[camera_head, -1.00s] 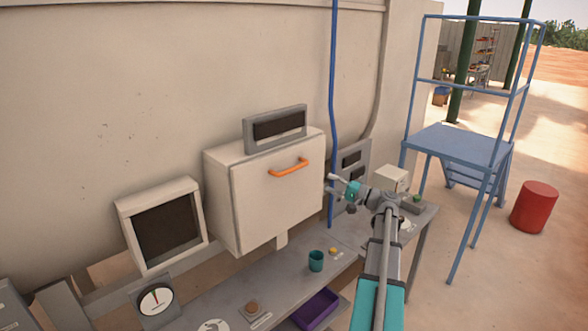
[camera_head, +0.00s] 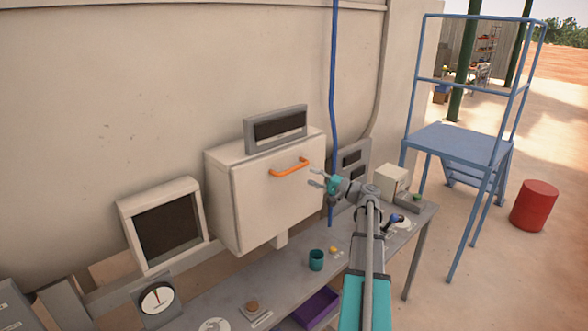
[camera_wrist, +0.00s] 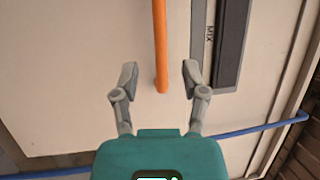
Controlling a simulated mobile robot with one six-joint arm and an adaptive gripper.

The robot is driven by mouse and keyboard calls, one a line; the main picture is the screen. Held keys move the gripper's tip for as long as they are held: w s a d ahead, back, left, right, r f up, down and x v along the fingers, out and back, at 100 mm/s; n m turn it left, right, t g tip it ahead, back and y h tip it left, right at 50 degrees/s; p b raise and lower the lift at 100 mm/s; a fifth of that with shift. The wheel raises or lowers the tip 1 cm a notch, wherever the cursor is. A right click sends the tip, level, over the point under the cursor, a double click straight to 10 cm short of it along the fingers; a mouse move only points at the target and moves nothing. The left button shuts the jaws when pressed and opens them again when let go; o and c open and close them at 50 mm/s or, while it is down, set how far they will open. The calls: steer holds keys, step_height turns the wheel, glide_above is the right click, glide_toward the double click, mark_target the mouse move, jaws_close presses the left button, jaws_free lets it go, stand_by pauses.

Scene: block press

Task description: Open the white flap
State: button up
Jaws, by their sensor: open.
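The white flap (camera_head: 276,199) is the front of a white box on the wall, and it looks closed. An orange bar handle (camera_head: 290,167) runs across its upper part. My gripper (camera_head: 314,179) is open and empty, in front of the flap's right side, a little right of and below the handle. In the wrist view the handle (camera_wrist: 161,45) stands upright, its near end between my fingertips (camera_wrist: 160,77). The fingers lie to either side of it and do not visibly touch it.
A grey display (camera_head: 276,128) sits on top of the box. A blue cable (camera_head: 333,80) hangs just right of it.

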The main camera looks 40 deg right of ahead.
mark_target(294, 169)
steer(key=shift+p+x, duration=0.55)
steer(key=shift+x, duration=3.3)
steer(key=shift+c, duration=0.2)
jaws_close()
